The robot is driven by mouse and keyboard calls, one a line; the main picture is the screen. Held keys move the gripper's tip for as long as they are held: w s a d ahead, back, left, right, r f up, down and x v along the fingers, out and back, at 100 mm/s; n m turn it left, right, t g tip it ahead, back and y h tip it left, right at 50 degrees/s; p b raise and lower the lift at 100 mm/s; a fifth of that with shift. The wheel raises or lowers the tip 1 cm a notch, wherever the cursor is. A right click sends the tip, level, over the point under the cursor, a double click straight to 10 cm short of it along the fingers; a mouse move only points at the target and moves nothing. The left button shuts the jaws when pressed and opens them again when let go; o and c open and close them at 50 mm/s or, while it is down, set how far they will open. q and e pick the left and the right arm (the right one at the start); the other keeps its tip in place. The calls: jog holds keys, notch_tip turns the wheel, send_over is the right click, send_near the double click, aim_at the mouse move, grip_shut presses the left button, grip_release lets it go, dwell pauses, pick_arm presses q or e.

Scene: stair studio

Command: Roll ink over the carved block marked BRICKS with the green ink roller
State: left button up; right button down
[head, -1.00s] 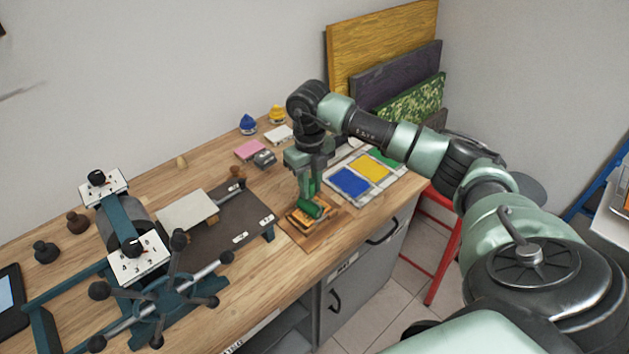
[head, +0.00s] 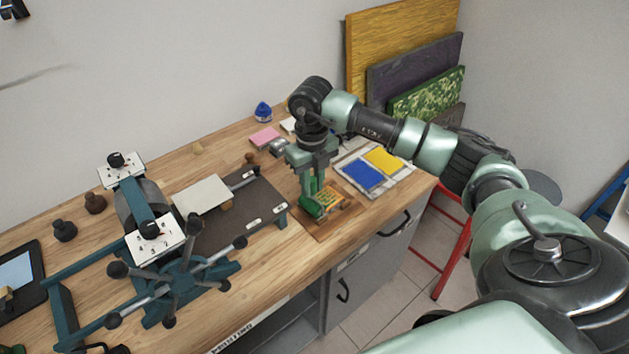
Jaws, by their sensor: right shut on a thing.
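My right gripper (head: 313,180) points down over the workbench and is shut on the green ink roller (head: 312,208). The carved block (head: 331,197) is orange with green patches on its face and lies on a brown wooden board (head: 318,230). The roller's green drum is low at the left side of the block; I cannot tell whether it touches the block or the board. Any lettering on the block is too small to read.
Blue and yellow ink slabs (head: 362,174) lie right of the gripper. A printing press with a spoked wheel (head: 185,277) and flat bed (head: 240,215) stands to the left. A pink pad (head: 264,138) and blue bottle (head: 263,112) are behind. The bench front edge is close to the board.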

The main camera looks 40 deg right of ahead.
jog(key=shift+w+d+b, duration=0.15)
jog(key=shift+d+b, duration=0.2)
jog(key=shift+d, duration=0.8)
jog(key=shift+w+d+b, duration=0.2)
jog(key=shift+d+b, duration=0.1)
jog(key=shift+d, duration=0.9)
jog(key=shift+w+d+b, duration=0.15)
jog(key=shift+d+b, duration=0.2)
jog(key=shift+d, duration=0.8)
jog(key=shift+s+a+p, duration=0.15)
jog(key=shift+a+p, duration=0.1)
jog(key=shift+a, duration=0.55)
jog(key=shift+s+a+p, duration=0.1)
jog(key=shift+a+p, duration=0.15)
jog(key=shift+a, duration=0.55)
jog(key=shift+s+a, duration=0.15)
jog(key=shift+a, duration=0.85)
jog(key=shift+s+a, duration=0.15)
jog(key=shift+a, duration=0.8)
jog(key=shift+p, duration=0.3)
jog(key=shift+r+p, duration=2.15)
jog(key=shift+r, duration=1.4)
jog(key=shift+f, duration=0.1)
